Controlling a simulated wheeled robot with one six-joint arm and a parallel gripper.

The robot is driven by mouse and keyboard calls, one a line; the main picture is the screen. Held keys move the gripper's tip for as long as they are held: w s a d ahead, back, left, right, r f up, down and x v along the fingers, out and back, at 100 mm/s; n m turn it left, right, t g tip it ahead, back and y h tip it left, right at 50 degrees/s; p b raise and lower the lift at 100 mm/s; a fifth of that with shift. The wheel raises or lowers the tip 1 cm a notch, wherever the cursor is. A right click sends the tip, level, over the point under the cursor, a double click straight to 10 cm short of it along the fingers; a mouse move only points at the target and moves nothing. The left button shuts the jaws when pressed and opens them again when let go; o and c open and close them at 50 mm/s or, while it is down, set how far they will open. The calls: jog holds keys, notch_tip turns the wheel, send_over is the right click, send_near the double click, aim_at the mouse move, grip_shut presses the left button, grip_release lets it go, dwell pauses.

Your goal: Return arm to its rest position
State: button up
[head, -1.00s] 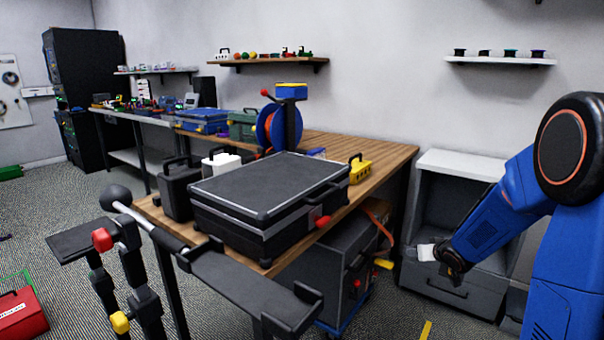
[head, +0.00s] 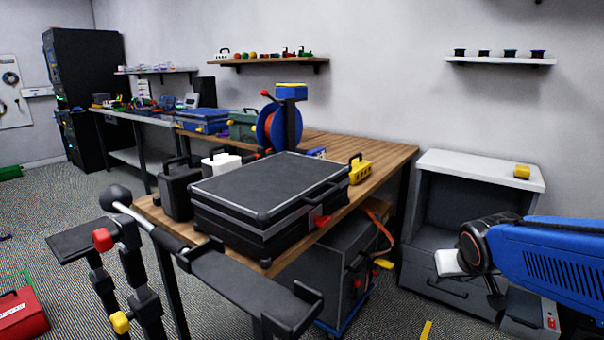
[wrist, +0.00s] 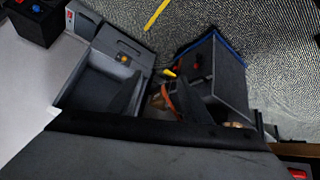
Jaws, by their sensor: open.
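My arm (head: 555,262) is blue and black and lies folded low at the right edge of the head view, with its blue link nearly level. Its end is in front of the grey open-fronted cabinet. My gripper (wrist: 160,98) shows in the wrist view as two dark fingers spread apart with nothing held between them. In the head view the fingers are small and partly hidden by my wrist.
A wooden workbench (head: 385,157) carries a large black case (head: 265,187). A dark wheeled case (head: 335,280) stands under it.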

jog(key=s+a+g+y, duration=0.1)
jog(key=s+a, duration=0.2)
jog(key=s, duration=0.6)
jog(key=s+a+n+g+y, duration=0.1)
jog(key=s+a, duration=0.3)
jog(key=s, duration=0.6)
jog(key=shift+a+f, duration=0.15)
jog(key=shift+f, duration=0.1)
dwell(0.7)
